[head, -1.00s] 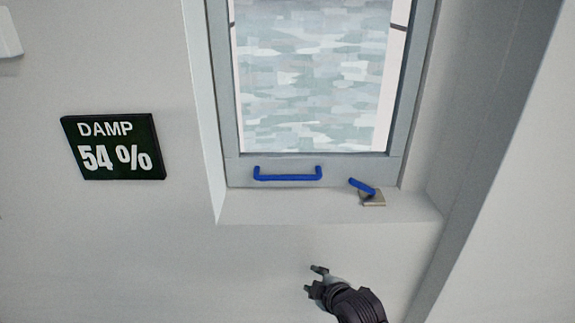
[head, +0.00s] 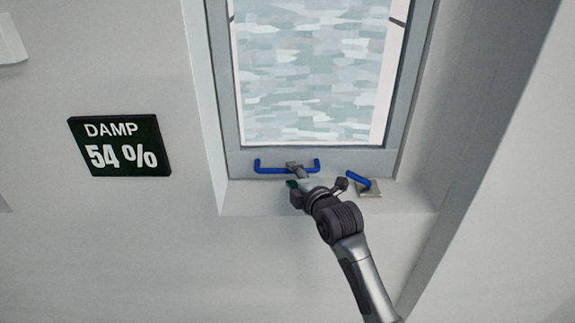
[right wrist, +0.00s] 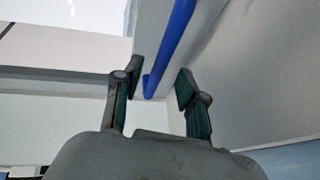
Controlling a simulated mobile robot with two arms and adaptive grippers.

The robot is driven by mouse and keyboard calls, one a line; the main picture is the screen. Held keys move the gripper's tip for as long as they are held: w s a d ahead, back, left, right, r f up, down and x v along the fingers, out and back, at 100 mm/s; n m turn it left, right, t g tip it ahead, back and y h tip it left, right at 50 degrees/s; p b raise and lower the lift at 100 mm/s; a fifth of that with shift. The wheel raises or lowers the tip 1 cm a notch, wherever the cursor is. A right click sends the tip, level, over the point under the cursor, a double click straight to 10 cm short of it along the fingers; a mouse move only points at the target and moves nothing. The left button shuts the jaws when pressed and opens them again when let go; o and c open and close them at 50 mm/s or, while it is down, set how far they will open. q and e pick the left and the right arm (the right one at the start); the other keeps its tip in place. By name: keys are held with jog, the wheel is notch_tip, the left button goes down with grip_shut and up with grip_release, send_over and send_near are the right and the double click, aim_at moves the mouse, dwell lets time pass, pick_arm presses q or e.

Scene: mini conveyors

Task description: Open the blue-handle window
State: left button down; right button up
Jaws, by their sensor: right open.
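The window (head: 225,120) has a grey frame and a wavy pale pane, and it looks shut in its recess. A blue bar handle (head: 262,170) runs along its bottom rail. To its right a small blue lever (head: 358,179) sits on a beige block (head: 370,191) on the sill. My right gripper (head: 296,176) is at the right half of the bar handle, partly covering it. In the right wrist view a blue bar (right wrist: 167,52), seemingly the handle, reaches between the open fingers (right wrist: 157,88), with space on both sides. My left gripper is not in view.
The white sill (head: 245,203) lies under the window, with recess walls on both sides. A dark sign (head: 120,146) reading "DAMP 54 %" hangs on the wall to the left. The wall below the window is clear apart from my right arm.

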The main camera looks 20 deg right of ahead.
aim_at(289, 173)
jog(key=shift+p+x, duration=0.45)
jog(key=shift+x, duration=1.5)
grip_shut()
